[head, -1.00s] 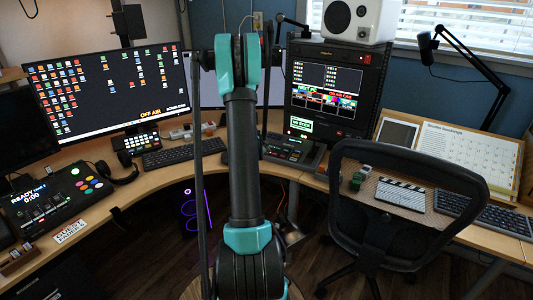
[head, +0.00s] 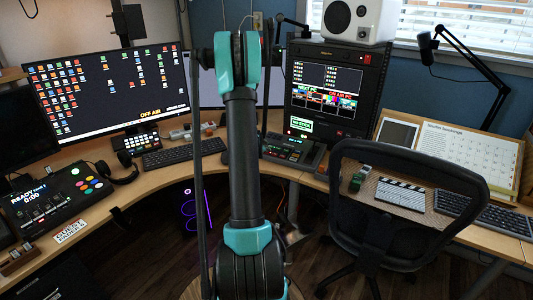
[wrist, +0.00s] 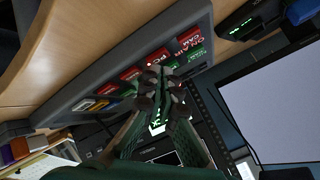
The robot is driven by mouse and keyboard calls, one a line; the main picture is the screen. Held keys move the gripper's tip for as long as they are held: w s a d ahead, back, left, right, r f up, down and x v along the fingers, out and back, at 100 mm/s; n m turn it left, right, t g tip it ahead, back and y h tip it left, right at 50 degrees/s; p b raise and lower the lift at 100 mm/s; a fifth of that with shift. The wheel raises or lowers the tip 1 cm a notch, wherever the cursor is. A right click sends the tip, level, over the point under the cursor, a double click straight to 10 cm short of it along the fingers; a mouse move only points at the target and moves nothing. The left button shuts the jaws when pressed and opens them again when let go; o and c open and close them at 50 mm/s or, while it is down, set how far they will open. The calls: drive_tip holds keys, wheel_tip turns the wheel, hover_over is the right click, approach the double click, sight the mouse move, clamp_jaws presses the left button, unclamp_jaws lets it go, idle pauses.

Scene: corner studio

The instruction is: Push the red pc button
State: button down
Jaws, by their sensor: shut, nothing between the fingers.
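In the wrist view, a grey control panel (wrist: 72,97) runs diagonally with rows of lettered buttons. A red button lettered PC (wrist: 152,58) lies near its middle, beside the red ON AIR CAM button (wrist: 188,38). My gripper (wrist: 164,84) is shut and empty, its fingertips over the panel right by the red PC button. They cover part of the nearby green buttons; I cannot tell whether they touch the PC button. In the head view the panel (head: 290,148) sits on the desk below the rack screen; my arm hides the gripper there.
The rack screen (head: 328,88) stands behind the panel, with a white speaker (head: 360,20) on top. A keyboard (head: 183,152) lies left of the panel. A black chair (head: 400,215) stands at the right front. Small green and brown objects (head: 357,181) rest on the desk nearby.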

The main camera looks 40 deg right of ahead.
drive_tip(key=shift+s+a+r, duration=0.1)
drive_tip(key=shift+a+r, duration=0.1)
drive_tip(key=shift+r, duration=1.3)
drive_tip(key=shift+s+a+r, duration=0.1)
drive_tip(key=shift+a+r, duration=0.05)
drive_tip(key=shift+r, duration=1.3)
drive_tip(key=shift+a, duration=0.1)
drive_tip(key=s+a+r+n+y, duration=0.15)
drive_tip(key=s+a+n, duration=0.3)
drive_tip(key=a, duration=0.65)
drive_tip(key=s+a+n+y, duration=0.3)
drive_tip(key=s+a+n, duration=0.15)
drive_tip(key=a, duration=0.75)
drive_tip(key=s+a+f+n+y, duration=0.2)
drive_tip(key=s+a+n, duration=0.4)
drive_tip(key=s+a, duration=0.3)
drive_tip(key=s+a+f+n+y, duration=0.2)
drive_tip(key=s+a+n+y, duration=0.1)
drive_tip(key=s+a+n, duration=0.3)
drive_tip(key=s+a, duration=0.2)
drive_tip(key=a, duration=0.2)
drive_tip(key=shift+s+f+g, duration=0.3)
drive_tip(key=shift+s+g, duration=0.1)
